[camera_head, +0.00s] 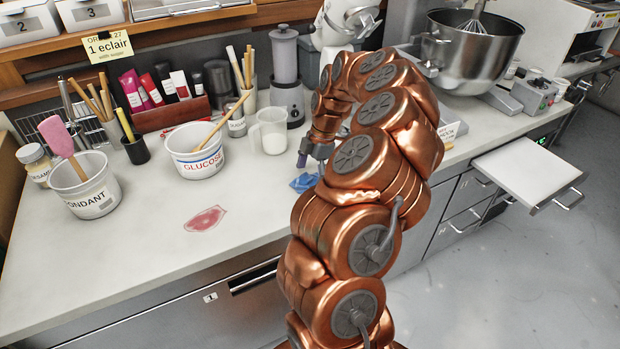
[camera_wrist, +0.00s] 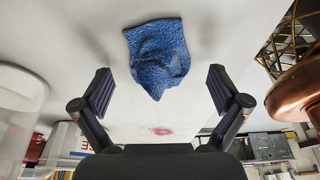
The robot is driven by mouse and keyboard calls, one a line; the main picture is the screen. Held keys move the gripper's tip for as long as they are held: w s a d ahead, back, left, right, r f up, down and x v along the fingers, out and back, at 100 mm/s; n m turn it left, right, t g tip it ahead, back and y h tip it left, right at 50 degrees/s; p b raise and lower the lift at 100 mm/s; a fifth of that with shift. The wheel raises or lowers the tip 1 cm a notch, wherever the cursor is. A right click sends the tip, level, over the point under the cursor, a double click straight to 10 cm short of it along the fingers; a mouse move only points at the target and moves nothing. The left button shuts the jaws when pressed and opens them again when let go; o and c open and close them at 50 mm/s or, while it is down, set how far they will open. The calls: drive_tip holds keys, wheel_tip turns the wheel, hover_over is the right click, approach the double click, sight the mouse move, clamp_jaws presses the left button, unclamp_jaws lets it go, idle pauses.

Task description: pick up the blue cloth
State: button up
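The blue cloth (camera_head: 304,182) lies crumpled on the pale worktop, partly hidden behind my copper arm in the head view. In the wrist view the cloth (camera_wrist: 158,58) is whole, a textured blue heap with a point towards my gripper. My gripper (camera_wrist: 160,92) is open, with its two dark fingers spread to either side of the cloth and nothing between the pads. In the head view my gripper (camera_head: 312,154) shows only in part, above the cloth; the arm hides the rest.
A measuring jug (camera_head: 268,131) of white liquid and the glucose tub (camera_head: 195,152) stand left of the cloth. A blender (camera_head: 287,78) and a mixer bowl (camera_head: 468,52) stand behind. A pink-red stain (camera_head: 205,218) marks the counter. An open drawer (camera_head: 528,172) juts out at right.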

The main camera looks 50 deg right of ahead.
drive_tip(key=c, duration=1.2)
drive_tip(key=shift+r, duration=0.1)
drive_tip(key=shift+c, duration=0.2)
wheel_tip(320, 180, up, 17)
drive_tip(key=b, duration=0.3)
wheel_tip(320, 180, up, 11)
drive_tip(key=p, duration=0.8)
hover_over(310, 173)
